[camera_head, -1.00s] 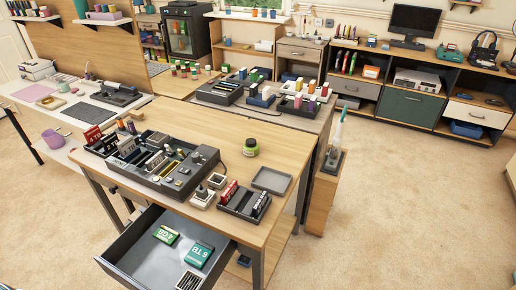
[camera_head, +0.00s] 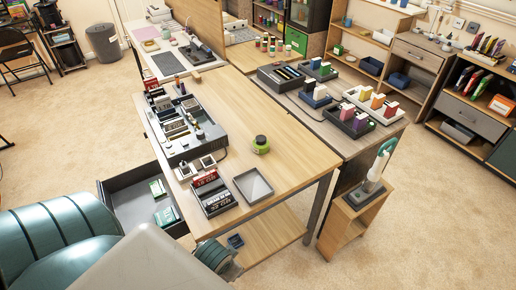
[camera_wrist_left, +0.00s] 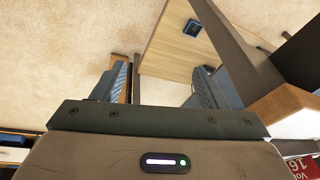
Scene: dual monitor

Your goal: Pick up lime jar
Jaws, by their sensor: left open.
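The lime jar (camera_head: 261,144), small and yellow-green with a dark lid, stands upright on the wooden table (camera_head: 285,165) in the head view, right of the dark equipment tray. It does not show in the left wrist view. My left gripper (camera_wrist_left: 160,78) is open and empty in the left wrist view, with its two dark blue fingers wide apart. Floor and a wooden shelf lie beyond the fingers. It is away from the jar. My right gripper is not in view.
An open drawer (camera_head: 130,197) sticks out at the table's left. The equipment tray (camera_head: 183,152), a rack of dark boxes (camera_head: 212,196) and an empty grey tray (camera_head: 253,185) stand near the jar. A small blue box (camera_head: 235,241) sits on the lower shelf. Table right of the jar is clear.

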